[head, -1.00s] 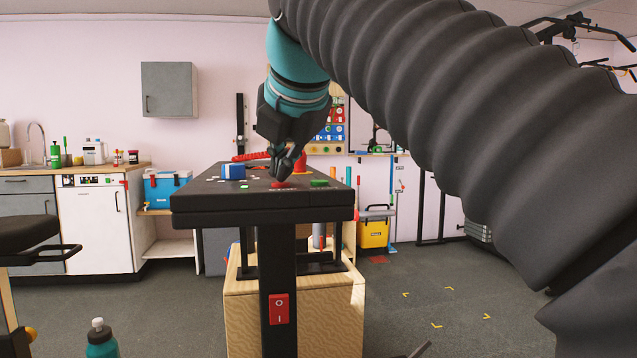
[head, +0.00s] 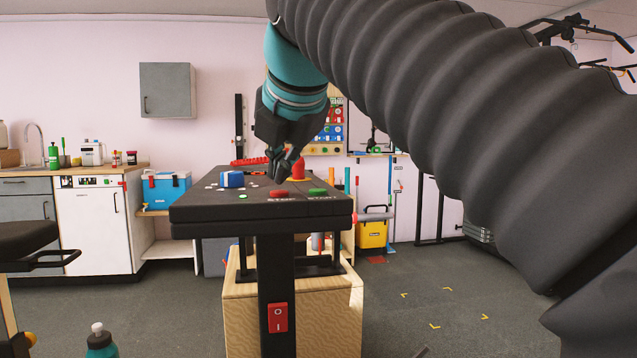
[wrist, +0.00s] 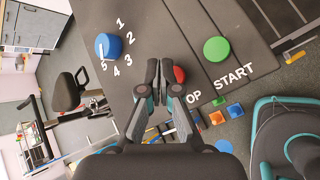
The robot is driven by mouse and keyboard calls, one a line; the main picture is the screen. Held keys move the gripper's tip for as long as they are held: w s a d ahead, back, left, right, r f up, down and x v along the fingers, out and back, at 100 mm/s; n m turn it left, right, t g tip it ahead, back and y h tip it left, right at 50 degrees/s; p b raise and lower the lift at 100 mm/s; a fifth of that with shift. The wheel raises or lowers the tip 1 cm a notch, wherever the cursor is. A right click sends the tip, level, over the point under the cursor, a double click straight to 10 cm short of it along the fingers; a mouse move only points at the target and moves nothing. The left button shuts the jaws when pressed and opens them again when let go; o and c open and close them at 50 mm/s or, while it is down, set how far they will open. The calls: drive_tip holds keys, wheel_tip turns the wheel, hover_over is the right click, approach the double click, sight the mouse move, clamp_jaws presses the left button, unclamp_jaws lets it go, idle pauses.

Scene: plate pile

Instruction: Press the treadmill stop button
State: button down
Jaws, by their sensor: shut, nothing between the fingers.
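The red stop button (head: 279,193) sits on the dark console top (head: 220,210), with "STOP" lettering in front of it. My gripper (head: 281,178) points down with its fingers together. In the head view its tips show just above or behind the red button, with the button's face in clear view. The wrist view shows the closed fingertips (wrist: 160,68) immediately left of the red button (wrist: 179,75), whose left part they partly cover. I see nothing held, and I cannot tell the exact height of the tips over the console.
A green start button (head: 317,191) is right of the red one. A blue dial (head: 231,179) with numbers lies to the left. A red cone-like part (head: 298,168) stands behind.

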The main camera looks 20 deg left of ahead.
sight(282, 192)
drive_tip(key=shift+r, duration=0.2)
wheel_tip(282, 192, up, 3)
drive_tip(key=p, duration=0.3)
drive_tip(key=shift+r+p, duration=0.35)
drive_tip(key=shift+r, duration=0.6)
drive_tip(key=shift+d, duration=0.1)
